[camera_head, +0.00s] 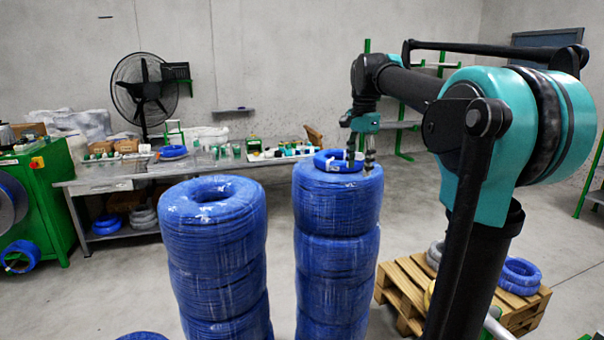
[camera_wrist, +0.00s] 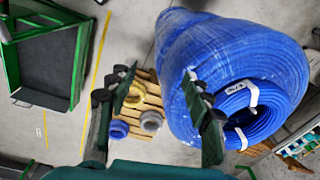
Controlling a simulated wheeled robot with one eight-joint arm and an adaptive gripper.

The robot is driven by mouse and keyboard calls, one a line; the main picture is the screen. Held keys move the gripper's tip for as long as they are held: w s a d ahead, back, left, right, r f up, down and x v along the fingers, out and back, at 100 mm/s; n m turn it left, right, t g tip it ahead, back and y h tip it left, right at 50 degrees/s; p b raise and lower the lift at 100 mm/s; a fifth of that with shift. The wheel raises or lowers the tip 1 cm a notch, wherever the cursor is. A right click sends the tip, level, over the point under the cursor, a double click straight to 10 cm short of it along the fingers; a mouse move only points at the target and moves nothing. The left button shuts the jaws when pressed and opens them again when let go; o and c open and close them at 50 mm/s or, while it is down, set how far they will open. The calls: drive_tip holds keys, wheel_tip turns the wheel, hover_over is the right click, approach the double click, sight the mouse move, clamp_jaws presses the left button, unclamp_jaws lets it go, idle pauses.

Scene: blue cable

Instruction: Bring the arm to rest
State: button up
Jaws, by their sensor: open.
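My gripper (camera_head: 360,160) is at the top of the right-hand stack of blue cable coils (camera_head: 338,235). A small blue cable coil (camera_head: 335,160) with white ties lies on top of that stack, just left of the gripper fingers. In the wrist view my gripper (camera_wrist: 165,105) is open with its fingers wide apart. The small coil (camera_wrist: 255,112), with a white label, is there to the right, beyond the right finger. Nothing shows held between the fingers. My arm reaches in from the right of the head view.
A second stack of blue coils (camera_head: 213,255) stands to the left. A wooden pallet (camera_head: 400,293) with several coils is on the floor at right. A workbench (camera_head: 110,180), a black fan (camera_head: 143,90) and a green machine (camera_head: 45,195) stand behind. Open floor lies beyond the stacks.

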drive_tip(key=s+f+n+t, duration=0.1)
drive_tip(key=s+f+n, duration=0.3)
drive_tip(key=s+f, duration=0.3)
drive_tip(key=s+d+f+n+t, duration=0.1)
drive_tip(key=s+f+n, duration=0.2)
drive_tip(key=s+f, duration=0.5)
drive_tip(key=s+d+f+n+t, duration=0.1)
drive_tip(key=s+f+n, duration=0.3)
drive_tip(key=f, duration=1.5)
drive_tip(key=s, duration=0.3)
drive_tip(key=shift+s+d+n, duration=0.25)
drive_tip(key=shift+s+n, duration=0.05)
drive_tip(key=shift+s, duration=0.1)
drive_tip(key=shift+f, duration=0.1)
